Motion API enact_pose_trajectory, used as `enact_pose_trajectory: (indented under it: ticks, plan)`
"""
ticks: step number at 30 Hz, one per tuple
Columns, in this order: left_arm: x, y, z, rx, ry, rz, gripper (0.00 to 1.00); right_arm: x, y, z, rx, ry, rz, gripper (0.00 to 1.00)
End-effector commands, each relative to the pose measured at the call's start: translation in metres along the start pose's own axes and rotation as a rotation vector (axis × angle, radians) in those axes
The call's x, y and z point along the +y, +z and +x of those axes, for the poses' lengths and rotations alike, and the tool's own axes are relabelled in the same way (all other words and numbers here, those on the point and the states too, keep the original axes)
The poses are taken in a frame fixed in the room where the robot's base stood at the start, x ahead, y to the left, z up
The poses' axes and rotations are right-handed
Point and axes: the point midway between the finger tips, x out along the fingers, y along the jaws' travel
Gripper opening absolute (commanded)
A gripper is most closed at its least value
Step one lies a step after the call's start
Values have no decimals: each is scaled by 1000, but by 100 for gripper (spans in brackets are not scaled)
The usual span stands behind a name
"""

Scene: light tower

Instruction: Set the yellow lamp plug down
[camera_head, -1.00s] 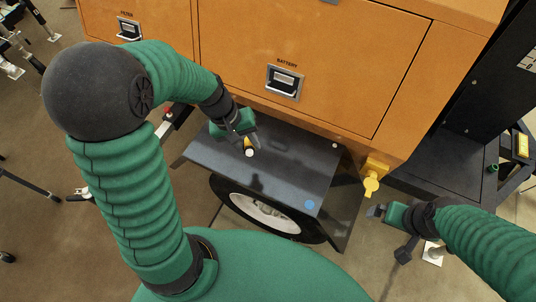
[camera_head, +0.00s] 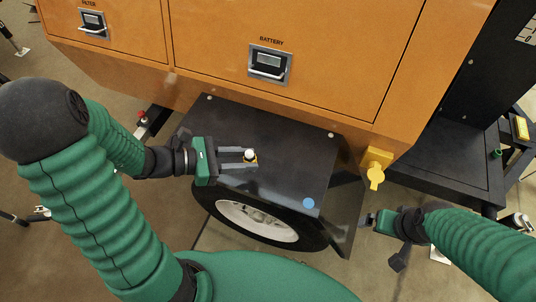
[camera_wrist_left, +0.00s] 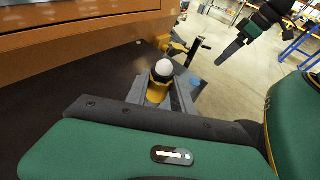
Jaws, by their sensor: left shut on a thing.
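The yellow lamp plug (camera_head: 252,161) has a white rounded tip and a dark collar. My left gripper (camera_head: 248,160) is shut on it, with its two fingers on either side. The plug is over the black fender (camera_head: 280,145), white tip up. I cannot tell whether its base touches the fender. In the left wrist view the plug (camera_wrist_left: 158,91) stands between the fingers, its lower end partly hidden by the gripper body. My right gripper (camera_head: 371,219) is near the fender's right side, away from the plug; its jaws are too small to read.
The orange cabinet (camera_head: 330,70) with its battery latch (camera_head: 269,64) rises behind the fender. A yellow fitting (camera_head: 376,168) sticks out at the cabinet's lower right corner. A blue dot (camera_head: 309,203) marks the fender's front right. The wheel (camera_head: 255,220) is below. Most of the fender top is bare.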

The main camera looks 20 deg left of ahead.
Motion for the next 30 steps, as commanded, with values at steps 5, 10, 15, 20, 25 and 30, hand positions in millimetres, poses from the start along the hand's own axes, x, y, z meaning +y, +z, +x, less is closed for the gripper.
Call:
enact_pose_trajectory:
  ticks: [5,10,15,20,25,30]
  plan:
    - [13,10,54,0,-6,5,0,0,4,16,0,0,0,100]
    - [21,18,77,1,-2,2,0,0,5,21,0,0,0,100]
    - [22,-8,89,2,-1,-2,0,0,9,38,0,0,0,100]
    - [22,-13,90,2,-1,2,0,0,9,38,-1,0,0,100]
    - [22,-13,90,3,-1,2,38,0,9,38,0,0,0,100]
    - [22,-13,90,3,-1,2,50,0,9,38,0,0,0,100]
